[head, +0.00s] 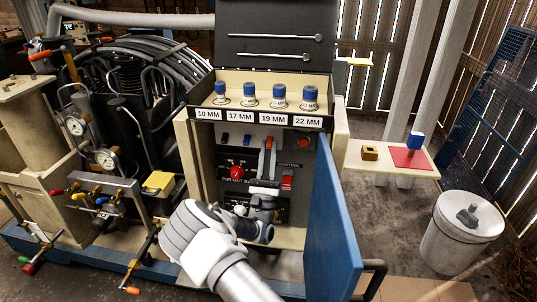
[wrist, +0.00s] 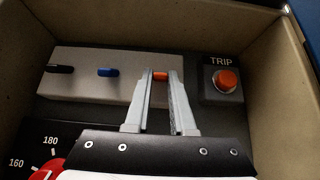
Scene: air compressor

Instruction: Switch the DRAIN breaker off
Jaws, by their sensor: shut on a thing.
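A light breaker strip (wrist: 88,84) sits on the back panel inside the open cabinet (head: 196,165). It carries a black lever (wrist: 61,69), a blue lever (wrist: 108,72) and an orange lever (wrist: 161,76). The wrist view shows my gripper (wrist: 161,78) shut on the orange lever, one fingertip on each side of it. In the head view my gripper (head: 268,145) reaches into the cabinet from the front. No breaker name can be read, so I cannot tell which lever is DRAIN.
An orange TRIP button (wrist: 228,82) is just right of my fingers. A red knob (head: 237,172) and a red switch (head: 287,179) are lower on the panel. The blue door (head: 333,220) stands open at right. Labelled sockets (head: 250,96) line the shelf above.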

